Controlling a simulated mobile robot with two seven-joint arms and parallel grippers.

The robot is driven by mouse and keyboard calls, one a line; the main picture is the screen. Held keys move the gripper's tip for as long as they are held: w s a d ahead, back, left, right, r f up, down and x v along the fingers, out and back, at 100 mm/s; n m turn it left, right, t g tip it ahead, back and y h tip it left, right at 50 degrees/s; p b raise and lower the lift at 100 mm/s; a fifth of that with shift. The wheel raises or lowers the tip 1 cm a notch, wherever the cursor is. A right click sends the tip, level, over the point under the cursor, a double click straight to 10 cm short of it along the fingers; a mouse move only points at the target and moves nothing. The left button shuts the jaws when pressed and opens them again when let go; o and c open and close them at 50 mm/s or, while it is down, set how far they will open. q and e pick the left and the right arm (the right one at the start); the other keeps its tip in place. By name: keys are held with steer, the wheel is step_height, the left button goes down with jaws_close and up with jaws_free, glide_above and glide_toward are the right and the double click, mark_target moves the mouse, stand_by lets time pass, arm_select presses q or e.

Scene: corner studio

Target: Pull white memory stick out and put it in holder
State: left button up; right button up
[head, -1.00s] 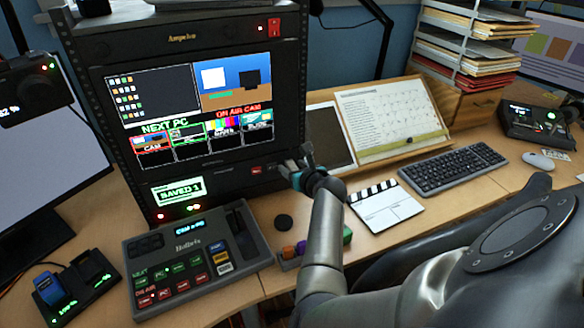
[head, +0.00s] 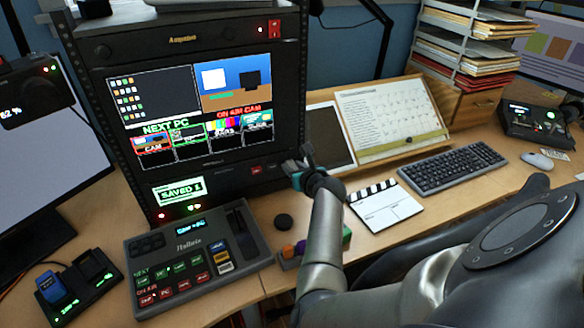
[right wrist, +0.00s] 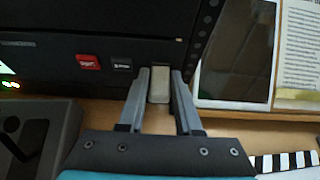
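The white memory stick (right wrist: 158,85) shows in the right wrist view, sticking out of the lower front of the black rack (right wrist: 110,50). My right gripper (right wrist: 160,72) is open, with one finger on each side of the stick. A narrow gap shows on the stick's right; on its left I cannot tell whether the finger touches. In the head view my right gripper (head: 300,158) is at the rack's lower right, and the stick is hard to make out there. A small holder (head: 287,263) with purple, orange and green pieces is partly hidden behind my right forearm. My left gripper is not in view.
A button console (head: 190,262) and a round black puck (head: 283,222) lie in front of the rack. A clapperboard (head: 386,207), keyboard (head: 452,168) and calendar stand (head: 392,115) are to the right. A charger with a blue battery (head: 52,287) is at far left.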

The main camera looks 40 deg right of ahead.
jaws_close()
steer(key=shift+s, duration=0.1)
stand_by(1.0)
steer(key=shift+s+a+p, duration=0.3)
steer(key=shift+s+p, duration=0.3)
steer(key=shift+s, duration=0.3)
steer(key=shift+s+a+p, duration=0.3)
steer(key=shift+s+p, duration=0.25)
steer(key=shift+s, duration=0.4)
steer(key=shift+s+a+p, duration=0.3)
steer(key=shift+s+p, duration=0.3)
steer(key=shift+s, duration=0.3)
